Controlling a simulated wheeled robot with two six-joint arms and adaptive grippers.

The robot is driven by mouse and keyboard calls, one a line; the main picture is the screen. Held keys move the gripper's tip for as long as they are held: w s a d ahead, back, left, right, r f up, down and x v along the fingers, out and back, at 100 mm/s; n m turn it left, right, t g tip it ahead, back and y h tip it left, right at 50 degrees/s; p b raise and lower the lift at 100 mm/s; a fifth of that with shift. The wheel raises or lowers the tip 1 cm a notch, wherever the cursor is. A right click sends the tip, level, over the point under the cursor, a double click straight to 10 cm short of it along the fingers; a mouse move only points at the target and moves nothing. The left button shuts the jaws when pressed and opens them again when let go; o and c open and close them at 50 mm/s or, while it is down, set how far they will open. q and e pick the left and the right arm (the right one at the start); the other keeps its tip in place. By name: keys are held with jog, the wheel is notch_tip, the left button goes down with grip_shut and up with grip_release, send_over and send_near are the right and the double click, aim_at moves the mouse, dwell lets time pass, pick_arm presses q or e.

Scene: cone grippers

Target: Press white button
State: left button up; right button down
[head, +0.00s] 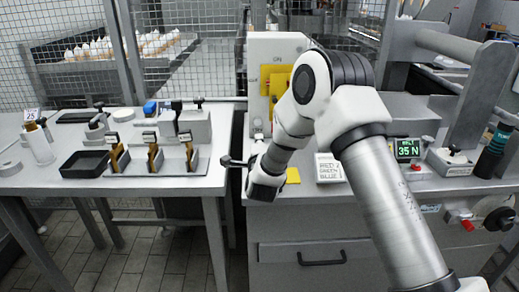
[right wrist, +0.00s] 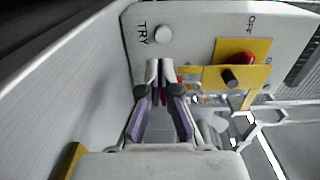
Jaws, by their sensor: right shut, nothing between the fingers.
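The white button (right wrist: 162,35) is a small round knob beside the word TRY on a pale panel (right wrist: 195,20) in the right wrist view. In the head view the panel (head: 283,45) stands at the back of the right bench, and the button (head: 257,123) shows small near its lower left. My right gripper (right wrist: 161,68) is shut and empty. Its pale fingertips lie just below the button in the right wrist view; I cannot tell whether they touch the panel. In the head view my arm hides much of the panel. My left gripper is not in view.
A yellow plate with a red knob (right wrist: 236,58) and a black knob (right wrist: 231,77) is right of the button. The left bench holds a black tray (head: 84,164) and several upright tools. A green-lit display (head: 407,149) stands on the right bench.

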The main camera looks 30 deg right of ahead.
jog(key=v, duration=0.2)
jog(key=r+v, duration=0.1)
jog(key=v, duration=0.1)
jog(key=shift+f, duration=0.25)
jog(key=shift+r, duration=0.1)
dwell(0.3)
